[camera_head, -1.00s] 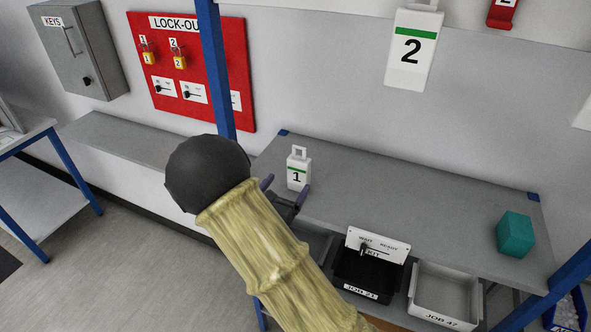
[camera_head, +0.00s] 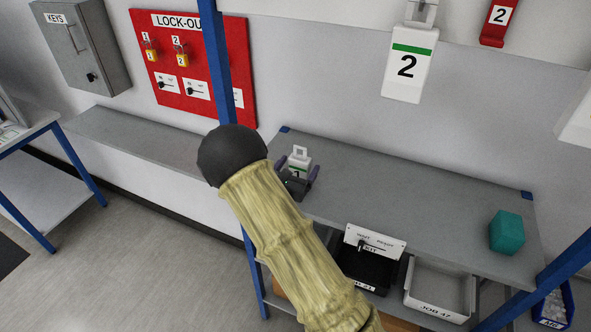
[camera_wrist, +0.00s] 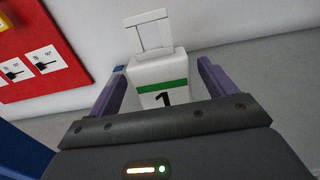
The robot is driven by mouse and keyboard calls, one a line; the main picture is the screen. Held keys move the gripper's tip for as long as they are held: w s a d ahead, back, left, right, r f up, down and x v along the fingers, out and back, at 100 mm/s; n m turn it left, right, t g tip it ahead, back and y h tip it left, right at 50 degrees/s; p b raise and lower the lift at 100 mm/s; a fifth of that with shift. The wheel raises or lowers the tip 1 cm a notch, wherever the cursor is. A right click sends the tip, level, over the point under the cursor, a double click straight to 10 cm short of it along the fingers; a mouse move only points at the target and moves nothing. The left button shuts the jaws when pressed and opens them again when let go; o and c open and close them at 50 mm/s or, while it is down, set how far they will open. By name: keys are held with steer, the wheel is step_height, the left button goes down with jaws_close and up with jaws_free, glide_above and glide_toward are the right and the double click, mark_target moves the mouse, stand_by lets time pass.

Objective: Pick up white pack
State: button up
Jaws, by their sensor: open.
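A white pack marked 1 (camera_head: 300,162), with a green stripe and a handle-like top, stands upright on the grey bench (camera_head: 400,205). It also shows in the wrist view (camera_wrist: 160,72), between my two purple fingers. My gripper (camera_head: 299,172) is open, with one finger on each side of the pack. I cannot tell whether either finger touches it. The gripper body hides the pack's lower part. Another white pack, marked 2 (camera_head: 409,65), hangs on the wall at the upper right.
A teal block (camera_head: 506,232) sits at the bench's right end. A black JOB 21 bin (camera_head: 364,272) and a grey JOB 47 bin (camera_head: 440,290) are below the front edge. A blue post (camera_head: 216,70) rises left of the pack. The middle of the bench is clear.

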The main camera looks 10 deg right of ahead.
mark_target(302, 159)
steer(key=p+x, duration=0.2)
steer(key=x, duration=0.1)
steer(key=shift+w+r, duration=0.1)
steer(key=shift+r, duration=0.15)
steer(key=shift+w+d+f, duration=0.15)
steer(key=shift+w, duration=0.05)
steer(key=c, duration=1.1)
steer(key=shift+r+b, duration=2.2)
steer(key=shift+r, duration=2.85)
